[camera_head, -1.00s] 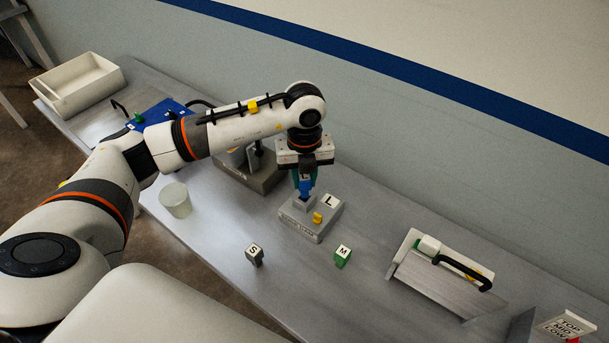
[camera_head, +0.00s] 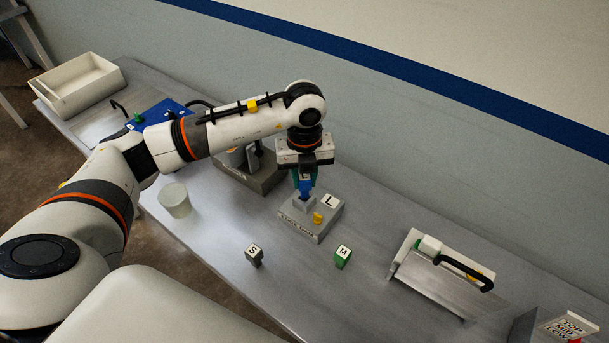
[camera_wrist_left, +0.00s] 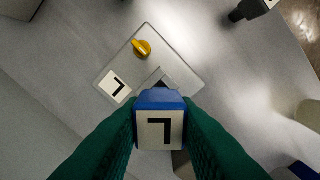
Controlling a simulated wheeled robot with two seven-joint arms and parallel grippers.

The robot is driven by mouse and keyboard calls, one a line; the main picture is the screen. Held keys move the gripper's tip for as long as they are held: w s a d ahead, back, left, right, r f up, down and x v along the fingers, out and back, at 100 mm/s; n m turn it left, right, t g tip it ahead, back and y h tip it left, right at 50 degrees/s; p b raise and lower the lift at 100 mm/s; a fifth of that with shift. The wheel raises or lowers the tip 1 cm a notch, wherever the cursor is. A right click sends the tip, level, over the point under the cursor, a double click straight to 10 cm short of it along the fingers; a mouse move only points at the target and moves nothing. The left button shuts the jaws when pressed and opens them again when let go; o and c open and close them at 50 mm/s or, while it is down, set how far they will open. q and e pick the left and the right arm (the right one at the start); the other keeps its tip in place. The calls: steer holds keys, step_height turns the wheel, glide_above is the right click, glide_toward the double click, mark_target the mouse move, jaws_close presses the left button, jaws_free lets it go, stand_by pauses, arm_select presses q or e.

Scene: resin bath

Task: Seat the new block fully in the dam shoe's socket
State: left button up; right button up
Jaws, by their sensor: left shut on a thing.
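My left gripper (camera_head: 304,183) has its green fingers shut on the blue block (camera_head: 306,188), which bears an L on a white face. The block also shows in the left wrist view (camera_wrist_left: 160,124). The grey dam shoe (camera_head: 310,236) stands on the table under the gripper. It has a white L plate (camera_head: 329,201) and a yellow knob (camera_head: 318,217). In the head view the block's lower end is at the shoe's raised socket (camera_head: 302,203). In the wrist view the block covers most of the socket, so its depth cannot be told. My right gripper is not in view.
A grey S block (camera_head: 254,256) and a green M block (camera_head: 343,257) stand in front of the shoe. A translucent cup (camera_head: 175,200) is at left, a white tray (camera_head: 80,82) at the far left. A black-handled plate tool (camera_head: 440,278) lies at right.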

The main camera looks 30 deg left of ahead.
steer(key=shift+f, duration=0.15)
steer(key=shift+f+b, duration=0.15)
steer(key=shift+b, duration=0.15)
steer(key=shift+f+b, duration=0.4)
stand_by(2.6)
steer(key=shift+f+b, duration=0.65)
stand_by(1.9)
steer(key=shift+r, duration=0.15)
stand_by(0.5)
